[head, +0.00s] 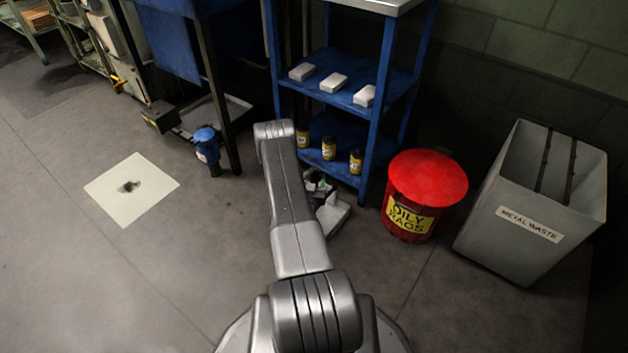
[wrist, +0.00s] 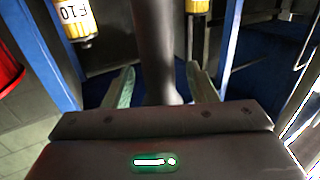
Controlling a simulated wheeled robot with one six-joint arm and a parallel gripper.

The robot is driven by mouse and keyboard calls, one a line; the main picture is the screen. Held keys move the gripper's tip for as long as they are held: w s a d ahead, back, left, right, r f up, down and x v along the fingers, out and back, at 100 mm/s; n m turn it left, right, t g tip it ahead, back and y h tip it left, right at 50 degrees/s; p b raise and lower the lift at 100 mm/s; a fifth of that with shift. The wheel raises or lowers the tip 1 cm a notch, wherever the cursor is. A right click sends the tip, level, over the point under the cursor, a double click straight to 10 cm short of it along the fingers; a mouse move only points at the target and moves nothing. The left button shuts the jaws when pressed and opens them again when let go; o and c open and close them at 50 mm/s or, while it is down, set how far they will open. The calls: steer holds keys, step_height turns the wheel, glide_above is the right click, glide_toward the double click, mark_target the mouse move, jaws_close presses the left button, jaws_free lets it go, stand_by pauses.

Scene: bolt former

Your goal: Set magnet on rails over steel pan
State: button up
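I cannot pick out the magnet with certainty. A shallow grey pan (head: 238,108) lies on the floor under the blue machine, with a dark block (head: 159,116) at its left end. Two dark rails (head: 544,160) run across the grey bin marked METAL WASTE (head: 490,225) at the right. My gripper (wrist: 161,68) shows in the wrist view with its two greenish fingers apart. A dark rounded bar stands between them, with gaps on both sides; I cannot tell what it is. In the head view my arm mostly hides the gripper, low in front of the shelf.
A blue shelf (head: 375,130) holds white boxes (head: 333,82) and yellow cans (head: 329,148). A red OILY RAGS can (head: 425,190) stands right of it. A blue canister (head: 207,148) and a pale floor sheet (head: 120,205) are at left. The front left floor is clear.

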steer(key=shift+s+f, duration=0.1)
steer(key=shift+f, duration=0.05)
steer(key=s+a+p, duration=0.2)
steer(key=s+p, duration=0.1)
steer(key=s, duration=1)
steer(key=shift+s+p, duration=0.25)
steer(key=shift+p, duration=0.05)
steer(key=w+b, duration=0.1)
steer(key=w, duration=0.3)
steer(key=w+d+b, duration=0.1)
steer(key=w, duration=0.4)
steer(key=w+d+b, duration=0.1)
steer(key=w+b, duration=0.1)
steer(key=w, duration=0.2)
steer(key=shift+w, duration=0.3)
steer(key=shift+r+p, duration=0.6)
steer(key=shift+p, duration=0.15)
steer(key=shift+r+p, duration=0.7)
steer(key=shift+p, duration=0.05)
